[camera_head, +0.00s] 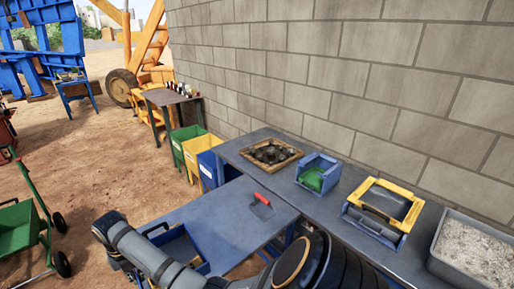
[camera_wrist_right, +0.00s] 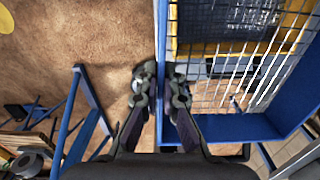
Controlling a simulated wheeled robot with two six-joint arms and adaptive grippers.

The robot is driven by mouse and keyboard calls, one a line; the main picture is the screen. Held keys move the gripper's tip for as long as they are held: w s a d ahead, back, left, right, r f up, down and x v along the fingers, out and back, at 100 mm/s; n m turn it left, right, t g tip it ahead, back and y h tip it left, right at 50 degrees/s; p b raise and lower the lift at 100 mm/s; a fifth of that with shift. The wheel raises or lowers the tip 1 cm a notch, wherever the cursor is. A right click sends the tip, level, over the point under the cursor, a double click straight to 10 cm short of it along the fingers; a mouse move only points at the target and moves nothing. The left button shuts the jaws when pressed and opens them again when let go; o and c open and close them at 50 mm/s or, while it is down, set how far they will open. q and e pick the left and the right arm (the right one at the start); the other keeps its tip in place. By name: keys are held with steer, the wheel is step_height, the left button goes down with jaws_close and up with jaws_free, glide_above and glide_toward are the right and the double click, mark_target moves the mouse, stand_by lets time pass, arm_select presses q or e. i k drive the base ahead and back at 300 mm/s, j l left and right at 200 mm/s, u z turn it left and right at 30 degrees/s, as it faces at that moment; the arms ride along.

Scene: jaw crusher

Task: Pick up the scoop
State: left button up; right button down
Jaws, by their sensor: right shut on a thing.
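A grey-bladed tool with a red handle, which looks like the scoop (camera_head: 262,205), lies on the near blue-grey table (camera_head: 215,222) in the head view. Nothing touches it. My right gripper (camera_wrist_right: 159,78) shows in the right wrist view, its two dark fingers shut on the blue rim of a wire-mesh frame (camera_wrist_right: 160,40). The scoop is not seen in that view. In the head view my arm links cross the bottom and I cannot make out the fingertips. My left gripper is not in view.
On the back bench stand a wooden tray of dark stones (camera_head: 271,153), a blue bin with green content (camera_head: 317,172), a yellow-framed box (camera_head: 381,210) and a grey tub of gravel (camera_head: 470,248). A block wall (camera_head: 350,70) closes the back. Table space around the scoop is clear.

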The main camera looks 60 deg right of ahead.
mark_target(262, 208)
steer(key=z, duration=2.55)
